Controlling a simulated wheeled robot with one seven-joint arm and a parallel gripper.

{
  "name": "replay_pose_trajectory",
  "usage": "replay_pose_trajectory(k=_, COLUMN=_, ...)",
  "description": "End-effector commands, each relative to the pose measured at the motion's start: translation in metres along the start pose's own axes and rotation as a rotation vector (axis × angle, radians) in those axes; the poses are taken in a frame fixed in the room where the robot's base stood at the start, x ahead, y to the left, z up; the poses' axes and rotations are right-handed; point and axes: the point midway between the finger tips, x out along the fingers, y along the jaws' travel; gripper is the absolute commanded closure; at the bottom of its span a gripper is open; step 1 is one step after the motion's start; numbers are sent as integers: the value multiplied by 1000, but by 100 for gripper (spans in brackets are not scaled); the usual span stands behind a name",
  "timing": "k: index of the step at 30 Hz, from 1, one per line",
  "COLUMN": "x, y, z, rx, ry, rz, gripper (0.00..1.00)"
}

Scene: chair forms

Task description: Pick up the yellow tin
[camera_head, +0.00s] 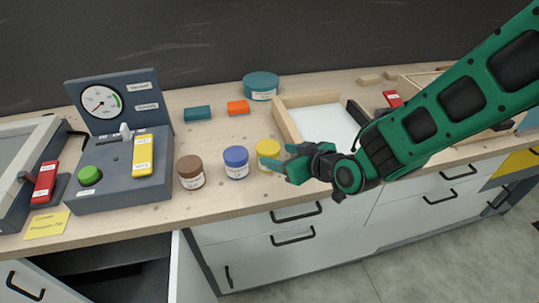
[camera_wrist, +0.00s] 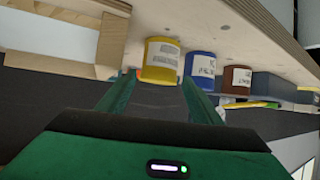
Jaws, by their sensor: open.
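The yellow tin (camera_head: 268,153) stands upright near the front edge of the wooden worktop, at the right end of a row of small tins. My gripper (camera_head: 289,162) is just right of it in the head view, with part of the tin close behind the fingers. In the wrist view the yellow tin (camera_wrist: 161,62) shows between and beyond the two open green fingers (camera_wrist: 160,85), its label facing the camera. The gap between the fingers looks empty. I cannot tell whether a finger touches the tin.
A blue tin (camera_head: 236,162) stands close beside the yellow one, then a brown tin (camera_head: 190,171). A wooden tray (camera_head: 284,122) lies behind my gripper to the right. A grey gauge box (camera_head: 110,190) is at left. Drawers sit below the worktop edge.

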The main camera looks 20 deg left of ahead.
Motion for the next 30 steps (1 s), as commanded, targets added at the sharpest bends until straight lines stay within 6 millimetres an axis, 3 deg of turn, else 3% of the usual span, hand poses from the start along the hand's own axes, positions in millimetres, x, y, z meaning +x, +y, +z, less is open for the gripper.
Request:
replay_pose_trajectory(k=8, x=18, y=3, z=1, rx=3, ry=-1, rz=4, gripper=41)
replay_pose_trajectory(k=18, x=61, y=4, z=-1, rx=3, ry=-2, rz=4, gripper=41)
replay_pose_trajectory(k=27, x=66, y=4, z=-2, rx=3, ry=0, rz=5, gripper=41)
replay_pose_trajectory(k=28, x=66, y=4, z=-2, rx=3, ry=-1, rz=5, gripper=43)
replay_pose_trajectory(k=30, x=66, y=4, z=-2, rx=3, ry=-1, rz=5, gripper=60)
